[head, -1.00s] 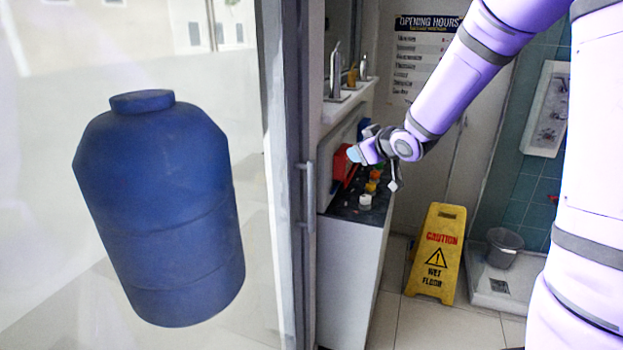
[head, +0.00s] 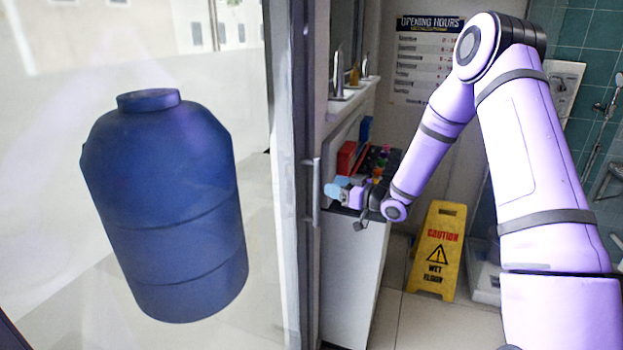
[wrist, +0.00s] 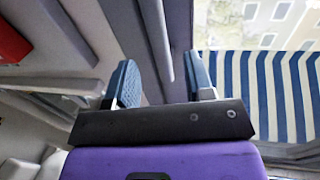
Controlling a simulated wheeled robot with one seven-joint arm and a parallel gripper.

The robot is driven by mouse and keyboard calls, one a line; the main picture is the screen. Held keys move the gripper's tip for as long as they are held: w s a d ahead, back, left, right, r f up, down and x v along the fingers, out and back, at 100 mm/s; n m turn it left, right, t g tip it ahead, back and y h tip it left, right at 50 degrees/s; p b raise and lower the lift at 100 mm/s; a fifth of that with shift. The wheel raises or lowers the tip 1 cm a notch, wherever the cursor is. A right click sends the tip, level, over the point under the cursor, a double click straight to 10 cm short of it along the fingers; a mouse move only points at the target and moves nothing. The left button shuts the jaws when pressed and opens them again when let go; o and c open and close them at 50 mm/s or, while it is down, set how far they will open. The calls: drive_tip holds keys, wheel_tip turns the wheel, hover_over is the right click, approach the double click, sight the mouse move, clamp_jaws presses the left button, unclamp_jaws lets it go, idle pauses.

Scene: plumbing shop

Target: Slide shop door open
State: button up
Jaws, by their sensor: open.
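The glass shop door (head: 258,240) fills the left of the head view, with a grey frame along its right edge. Its upright handle (head: 312,192) is on that frame. My gripper (head: 342,188) is just right of the handle at about its height, with pale blue fingertips pointing left. In the wrist view my gripper (wrist: 163,82) is open, its two blue pads well apart. The handle bar (wrist: 155,38) appears between them in the picture, ahead of the palm; I cannot tell whether it is within finger reach. Nothing is held.
A blue tank (head: 165,210) shows through the glass. Behind my gripper is a counter (head: 350,275) with a red box (head: 346,157) and small coloured items. A yellow wet-floor sign (head: 437,250) stands on the tiles to the right. A striped surface (wrist: 265,95) shows in the wrist view.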

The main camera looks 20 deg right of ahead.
drive_tip(key=x, duration=0.8)
drive_tip(key=shift+w, duration=0.2)
drive_tip(key=shift+a, duration=0.1)
clamp_jaws()
